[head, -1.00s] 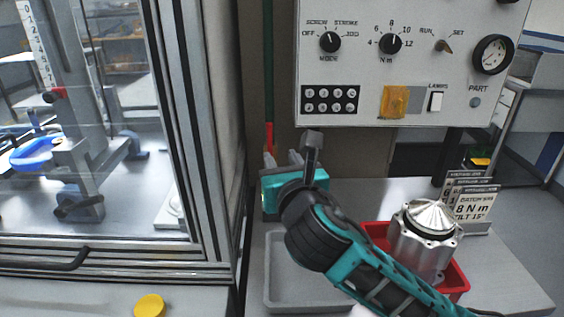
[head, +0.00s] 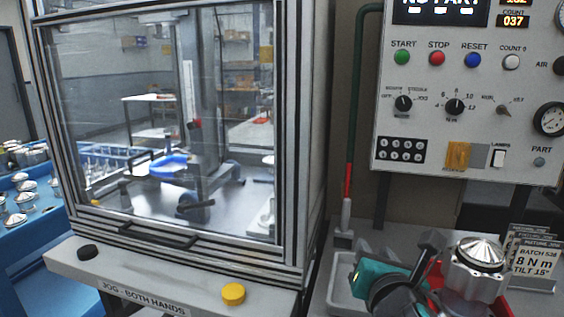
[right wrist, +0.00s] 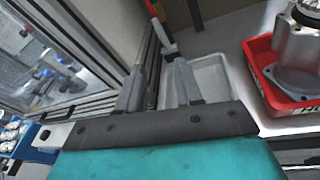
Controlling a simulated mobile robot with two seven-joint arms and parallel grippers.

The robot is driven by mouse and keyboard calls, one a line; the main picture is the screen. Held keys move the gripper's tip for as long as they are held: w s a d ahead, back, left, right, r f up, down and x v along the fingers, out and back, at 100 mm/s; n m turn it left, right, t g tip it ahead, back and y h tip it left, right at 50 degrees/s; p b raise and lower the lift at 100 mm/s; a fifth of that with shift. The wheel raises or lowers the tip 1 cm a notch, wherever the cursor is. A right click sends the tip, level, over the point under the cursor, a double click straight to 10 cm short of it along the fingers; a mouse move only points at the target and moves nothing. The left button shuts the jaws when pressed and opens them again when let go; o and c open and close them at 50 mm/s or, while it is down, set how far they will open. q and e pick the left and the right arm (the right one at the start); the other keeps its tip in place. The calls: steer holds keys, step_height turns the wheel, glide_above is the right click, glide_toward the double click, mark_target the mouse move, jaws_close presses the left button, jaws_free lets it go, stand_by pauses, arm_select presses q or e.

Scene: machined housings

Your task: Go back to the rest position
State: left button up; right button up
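My right gripper (head: 374,252) shows low at the right of the head view, with its teal body tilted and the dark arm link partly in front. In the right wrist view, its two grey fingers (right wrist: 157,86) stand apart with nothing between them. The fingers appear over or near the empty grey tray (right wrist: 212,75), which also shows in the head view (head: 342,296). A machined metal housing (head: 478,262) with a silver cone top stands in the red tray (right wrist: 262,72), to the right of the gripper and apart from its fingers. My left gripper is not in view.
A framed glass enclosure (head: 180,130) fills the left. Before it, a ledge carries a black button (head: 88,252) and a yellow button (head: 233,294). A control panel (head: 430,135) hangs at the right. A blue table (head: 35,235) holds several metal parts.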

steer(key=s+d+f+m+g, duration=0.2)
steer(key=s+f+m+g, duration=0.1)
steer(key=s+f+m, duration=0.3)
steer(key=s+d+f+m+g, duration=0.1)
steer(key=s+f+m+g, duration=0.25)
steer(key=f+m, duration=0.5)
steer(key=s+d+f+m+g+y, duration=0.1)
steer(key=s+f+m+g, duration=0.25)
steer(key=s+m, duration=0.4)
steer(key=s+d+f+m+g+y, duration=0.1)
steer(key=s+f+m+g, duration=0.1)
steer(key=s+f+m, duration=0.4)
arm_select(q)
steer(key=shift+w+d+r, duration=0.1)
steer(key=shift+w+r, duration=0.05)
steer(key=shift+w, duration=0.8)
arm_select(e)
steer(key=w+a+f+m+t+y, duration=0.1)
steer(key=w+a+f+t, duration=0.1)
steer(key=w+f+t, duration=0.3)
steer(key=shift+w+a+f+t, duration=0.15)
steer(key=shift+a+f+t, duration=0.2)
steer(key=shift+f+t, duration=0.65)
